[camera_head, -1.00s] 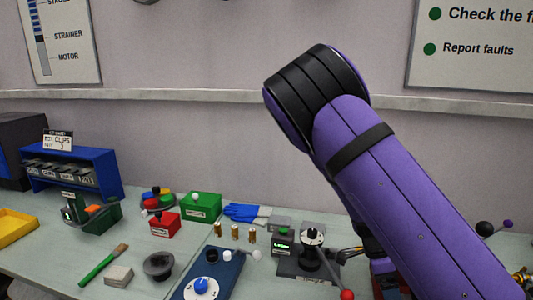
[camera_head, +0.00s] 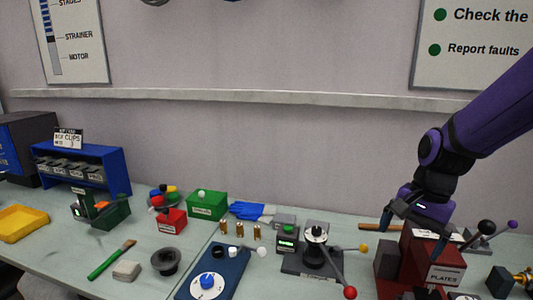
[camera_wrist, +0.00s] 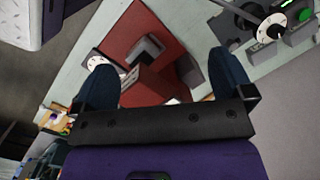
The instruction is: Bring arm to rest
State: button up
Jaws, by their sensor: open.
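My gripper (camera_head: 418,230) is at the right of the head view, at the end of my purple arm. It points down over a dark red block labelled PLATES (camera_head: 432,258). In the wrist view my gripper (camera_wrist: 165,85) shows two dark blue fingers spread wide apart with nothing held between them. The red block (camera_wrist: 135,45) and grey pieces lie beyond the fingers. Whether a fingertip touches the block cannot be told.
A black lever device with a red knob (camera_head: 349,292) stands left of the red block. A blue panel with a white dial (camera_head: 208,286), a green box (camera_head: 207,205), a red box (camera_head: 172,221), a yellow tray (camera_head: 20,222) and a blue clip rack (camera_head: 120,165) stand further left.

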jog(key=s+d+r+n+t+h, duration=0.1)
jog(key=s+r+n+t+h, duration=0.1)
jog(key=s+r+n+t, duration=0.3)
jog(key=s+r+n, duration=0.4)
jog(key=s+r, duration=0.5)
jog(key=shift+s+n+t, duration=0.3)
jog(key=shift+s+t, duration=0.05)
jog(key=shift+t, duration=0.05)
